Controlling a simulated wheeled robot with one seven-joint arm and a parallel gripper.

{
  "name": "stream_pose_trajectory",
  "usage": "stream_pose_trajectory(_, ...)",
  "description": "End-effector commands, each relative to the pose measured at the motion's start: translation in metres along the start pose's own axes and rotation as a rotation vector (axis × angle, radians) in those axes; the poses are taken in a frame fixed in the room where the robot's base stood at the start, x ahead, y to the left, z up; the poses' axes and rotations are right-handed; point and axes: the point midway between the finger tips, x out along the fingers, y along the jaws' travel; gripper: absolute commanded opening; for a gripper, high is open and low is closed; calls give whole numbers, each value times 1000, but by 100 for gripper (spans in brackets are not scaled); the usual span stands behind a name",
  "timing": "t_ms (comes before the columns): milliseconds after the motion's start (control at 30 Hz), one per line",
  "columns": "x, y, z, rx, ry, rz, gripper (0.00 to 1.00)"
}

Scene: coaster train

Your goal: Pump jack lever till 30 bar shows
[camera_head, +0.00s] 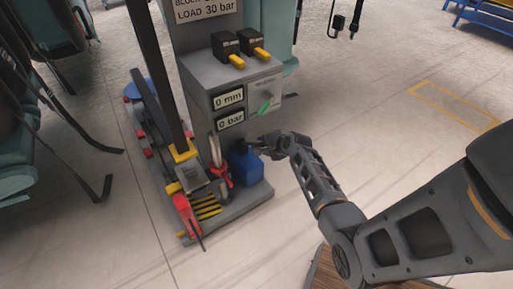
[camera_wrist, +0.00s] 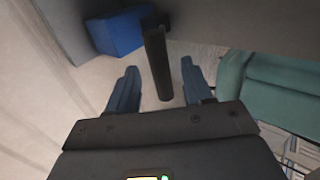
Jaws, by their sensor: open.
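The blue jack pump (camera_head: 246,168) stands on the grey base of the test stand. It also shows at the top of the wrist view (camera_wrist: 120,32). A dark bar, the jack lever (camera_wrist: 157,62), extends from beside the pump and lies between my open fingers, with gaps visible on both sides. My gripper (camera_head: 264,145) is open beside the pump in the head view; its fingers (camera_wrist: 159,66) also show in the wrist view. In the head view the lever is mostly hidden by the gripper. The pressure display (camera_head: 230,121) reads 0 bar.
Above it, another display (camera_head: 228,98) reads 0 mm. A sign (camera_head: 205,12) says LOAD 30 bar. A panel with a green-handled knob (camera_head: 265,103) and two yellow-tabbed switches (camera_head: 240,52) sit above my gripper. Red clamp parts (camera_head: 187,215) stand left of the pump. Open floor lies right.

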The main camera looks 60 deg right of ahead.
Motion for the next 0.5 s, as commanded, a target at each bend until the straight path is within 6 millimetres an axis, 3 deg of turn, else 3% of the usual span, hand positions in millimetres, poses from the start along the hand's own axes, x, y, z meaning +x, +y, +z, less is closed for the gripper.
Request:
stream_pose_trajectory(200,36,2,0,-2,0,0,51)
stream_pose_trajectory(500,52,0,0,-2,0,-1,51)
